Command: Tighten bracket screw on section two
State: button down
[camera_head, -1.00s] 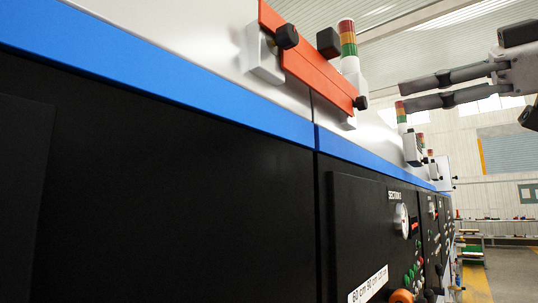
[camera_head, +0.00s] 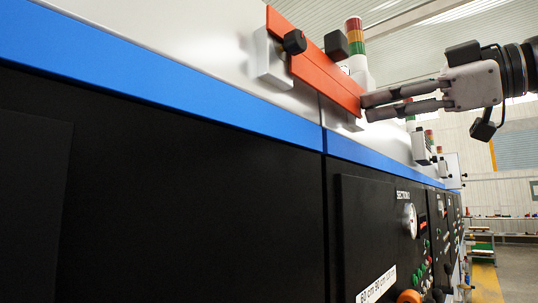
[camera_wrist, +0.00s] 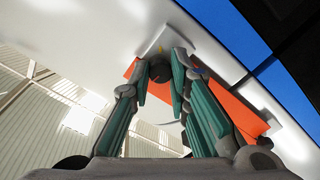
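The orange-red bracket bar (camera_head: 318,72) is mounted at a slant on the machine's white upper face, on white blocks. A black knob-like screw (camera_head: 295,41) sits at its upper left end. My gripper (camera_head: 366,107) points left, fingertips at the bracket's lower right end, where they hide that end's screw in the head view. In the wrist view, the bracket (camera_wrist: 240,112) runs behind the green-padded fingers, and a dark round screw (camera_wrist: 160,70) lies between the fingertips of my gripper (camera_wrist: 162,72). The fingers stand slightly apart; I cannot tell whether they touch the screw.
A signal tower (camera_head: 354,36) and a black box (camera_head: 336,44) stand just above the bracket. A blue stripe (camera_head: 200,97) runs below it over black panels. The section control panel (camera_head: 385,235) has a gauge and coloured buttons. Open aisle lies at right.

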jog(key=shift+m, duration=0.3)
jog(key=m+p, duration=0.6)
jog(key=m, duration=2)
jog(key=shift+p, duration=0.3)
dwell(0.3)
jog(key=c, duration=1.5)
grip_release()
